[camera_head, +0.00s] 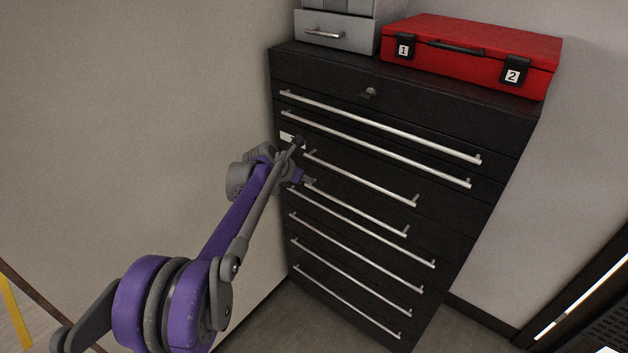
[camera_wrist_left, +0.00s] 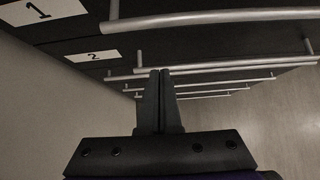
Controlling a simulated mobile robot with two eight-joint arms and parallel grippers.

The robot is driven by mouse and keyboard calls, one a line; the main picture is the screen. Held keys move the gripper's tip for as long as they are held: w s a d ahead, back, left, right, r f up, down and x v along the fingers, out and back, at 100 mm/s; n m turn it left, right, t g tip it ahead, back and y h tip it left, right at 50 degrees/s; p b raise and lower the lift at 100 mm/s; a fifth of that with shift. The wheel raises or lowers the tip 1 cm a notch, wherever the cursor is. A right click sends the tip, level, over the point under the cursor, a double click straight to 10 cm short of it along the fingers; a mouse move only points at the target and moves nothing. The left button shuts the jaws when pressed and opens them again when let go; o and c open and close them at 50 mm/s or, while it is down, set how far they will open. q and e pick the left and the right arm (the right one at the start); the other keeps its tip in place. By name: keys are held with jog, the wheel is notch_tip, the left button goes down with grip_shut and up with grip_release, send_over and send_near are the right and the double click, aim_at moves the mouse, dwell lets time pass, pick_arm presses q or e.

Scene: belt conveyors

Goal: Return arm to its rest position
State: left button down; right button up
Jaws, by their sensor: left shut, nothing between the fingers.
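My left arm (camera_head: 215,240), purple and grey, reaches in from the lower left of the head view toward a black drawer cabinet (camera_head: 390,120). My left gripper (camera_head: 308,181) is in front of the cabinet's left side, close to the drawer handles; I cannot tell whether it touches one. In the left wrist view the gripper (camera_wrist_left: 160,75) has its two fingers together with nothing between them. Long silver handles (camera_wrist_left: 220,65) lie just beyond the fingertips. My right gripper is not in view.
A red case (camera_head: 475,55) with labels 1 and 2 and a grey drawer box (camera_head: 335,32) stand on the cabinet. A pale wall (camera_head: 130,110) runs close along the left. In the left wrist view, white labels 1 (camera_wrist_left: 40,11) and 2 (camera_wrist_left: 92,56) mark drawers.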

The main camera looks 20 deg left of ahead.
pick_arm(q)
jog(key=s+d+r+m+g+y, duration=0.1)
jog(key=s+d+m, duration=0.2)
jog(key=s+m, duration=0.55)
jog(key=s+d+r+m+g, duration=0.1)
jog(key=s+d+m, duration=0.2)
jog(key=s+m, duration=0.55)
jog(key=s+f+m, duration=0.3)
jog(key=s+m, duration=0.2)
jog(key=s, duration=0.3)
jog(key=s+f+m+y, duration=0.1)
jog(key=s+f+m, duration=0.2)
jog(key=s, duration=0.6)
jog(key=s+f+m+g+y, duration=0.1)
jog(key=s+f+m, duration=0.2)
jog(key=s+m, duration=0.3)
jog(key=s+d, duration=0.1)
jog(key=s, duration=0.2)
jog(key=shift+s+f+m, duration=0.15)
jog(key=shift+f+m, duration=0.05)
jog(key=shift+m, duration=0.2)
